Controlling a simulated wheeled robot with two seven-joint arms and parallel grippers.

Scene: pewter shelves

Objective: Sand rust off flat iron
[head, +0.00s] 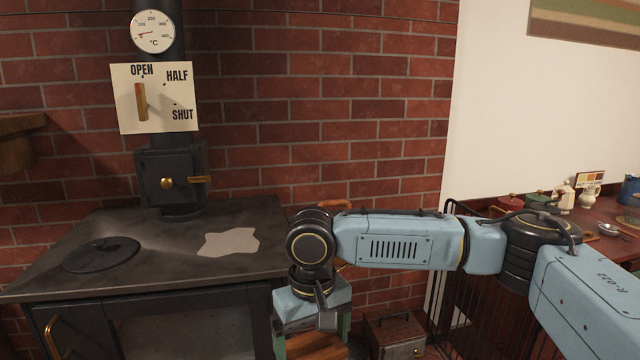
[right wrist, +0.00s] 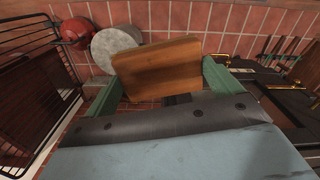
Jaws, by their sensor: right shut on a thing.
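My right gripper (head: 312,338) hangs low in front of the stove's right edge. It is shut on a brown wooden block (head: 314,349), whose lower part is cut off by the picture's edge. In the right wrist view the block (right wrist: 158,68) sits between the green fingers of the gripper (right wrist: 160,86). A curved brown handle (head: 336,204) shows behind my right wrist; what it belongs to is hidden. No flat iron can be clearly made out. My left gripper is not in view.
The black stove (head: 150,245) has a round lid (head: 101,254) and a pale patch (head: 230,242) on top. A dark box (head: 396,336) stands low on the right. A red side table (head: 600,245) holds small pots. The stove top's middle is clear.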

